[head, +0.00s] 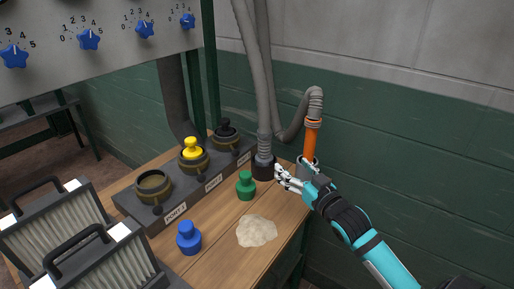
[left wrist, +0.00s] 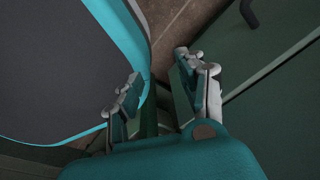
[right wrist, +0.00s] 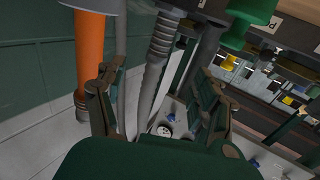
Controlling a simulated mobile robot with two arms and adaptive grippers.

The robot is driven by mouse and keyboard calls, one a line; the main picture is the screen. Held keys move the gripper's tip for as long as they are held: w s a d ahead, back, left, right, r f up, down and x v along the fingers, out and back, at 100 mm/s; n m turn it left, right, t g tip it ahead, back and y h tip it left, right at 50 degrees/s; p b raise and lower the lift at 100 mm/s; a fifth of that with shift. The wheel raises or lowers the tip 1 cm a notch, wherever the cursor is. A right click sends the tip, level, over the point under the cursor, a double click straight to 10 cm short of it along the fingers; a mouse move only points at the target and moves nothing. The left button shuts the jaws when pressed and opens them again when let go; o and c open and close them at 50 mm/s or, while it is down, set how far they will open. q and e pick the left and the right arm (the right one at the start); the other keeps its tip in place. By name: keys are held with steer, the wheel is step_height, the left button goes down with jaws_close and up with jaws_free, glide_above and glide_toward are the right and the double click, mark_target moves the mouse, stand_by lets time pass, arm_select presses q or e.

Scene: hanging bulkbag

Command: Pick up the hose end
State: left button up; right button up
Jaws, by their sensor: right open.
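A grey ribbed hose (head: 265,80) hangs down by the wall. One branch ends in a dark collar (head: 263,168) on the bench. The other loops over to an orange tube (head: 310,140) standing upright in a grey holder at the bench's back right edge. I cannot tell which is meant by the hose end. My right gripper (head: 285,178) is open and empty, just in front of both. In the right wrist view the orange tube (right wrist: 89,60) is left of the fingers and the ribbed hose (right wrist: 158,60) lies beyond their gap. My left gripper (left wrist: 160,85) is open and empty.
A green stopper (head: 246,187), a blue stopper (head: 188,238) and a pale powder pile (head: 257,231) are on the wooden bench. A port block with a yellow stopper (head: 191,149) stands left. Filters (head: 40,215) stand at front left.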

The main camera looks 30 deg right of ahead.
glide_toward(268, 144)
steer(key=w, duration=0.5)
steer(key=shift+w+d+r+p, duration=0.15)
steer(key=shift+d+p, duration=0.05)
steer(key=shift+p, duration=0.15)
steer(key=shift+w, duration=0.9)
steer(key=w, duration=0.4)
steer(key=shift+w+d+f+p, duration=0.2)
steer(key=shift+w+f+p, duration=0.05)
steer(key=shift+p, duration=0.05)
steer(key=shift+w, duration=0.3)
arm_select(q)
steer(key=shift+g, duration=0.3)
steer(key=s, duration=0.2)
steer(key=s+r, duration=0.1)
steer(key=s, duration=0.2)
arm_select(e)
steer(key=shift+c, duration=0.2)
arm_select(q)
steer(key=shift+w, duration=0.45)
arm_select(e)
jaws_close()
